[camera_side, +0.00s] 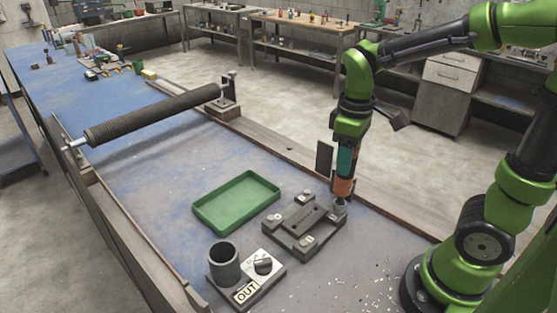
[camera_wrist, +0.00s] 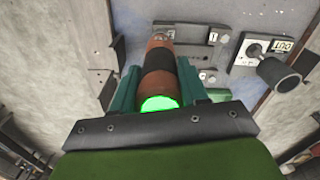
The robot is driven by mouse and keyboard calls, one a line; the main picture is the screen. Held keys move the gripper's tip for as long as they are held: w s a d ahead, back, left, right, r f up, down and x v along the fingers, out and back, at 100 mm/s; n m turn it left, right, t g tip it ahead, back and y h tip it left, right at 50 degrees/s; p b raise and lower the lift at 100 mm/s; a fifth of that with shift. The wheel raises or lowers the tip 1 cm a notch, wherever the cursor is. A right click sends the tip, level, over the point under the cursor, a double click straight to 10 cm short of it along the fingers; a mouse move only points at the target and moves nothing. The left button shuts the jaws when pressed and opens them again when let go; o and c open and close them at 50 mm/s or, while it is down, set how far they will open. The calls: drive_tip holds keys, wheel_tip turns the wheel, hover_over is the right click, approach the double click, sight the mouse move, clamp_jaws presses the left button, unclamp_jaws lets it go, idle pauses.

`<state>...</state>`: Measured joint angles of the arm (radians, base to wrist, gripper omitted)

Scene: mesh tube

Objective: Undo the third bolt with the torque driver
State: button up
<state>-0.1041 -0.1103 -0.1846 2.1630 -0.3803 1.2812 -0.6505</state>
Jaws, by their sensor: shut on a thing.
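My gripper (camera_side: 345,165) is shut on the torque driver (camera_side: 343,187), an orange-brown tool with a black band. It stands upright, tip down, at the right-hand corner of the grey bolt block (camera_side: 305,226). In the wrist view, the driver (camera_wrist: 158,62) sits between my teal fingers (camera_wrist: 160,88), and its near end glows green. The bolt under the tip is hidden; I cannot tell whether the tip is seated on it. Other corners of the block carry pale numbered marks, one at the back (camera_side: 306,195), one at the left (camera_side: 274,217) and one at the front (camera_side: 307,240).
A green tray (camera_side: 206,217) lies empty left of the block. A stand with a dark open cup (camera_side: 225,265), a dial (camera_side: 263,262) and an OUT label is in front. A long ribbed roller (camera_side: 150,115) spans the bench behind. Blue bench top between is clear.

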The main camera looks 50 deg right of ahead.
drive_tip(key=shift+f, duration=0.5)
idle(0.3)
drive_tip(key=shift+r, duration=0.35)
idle(1.0)
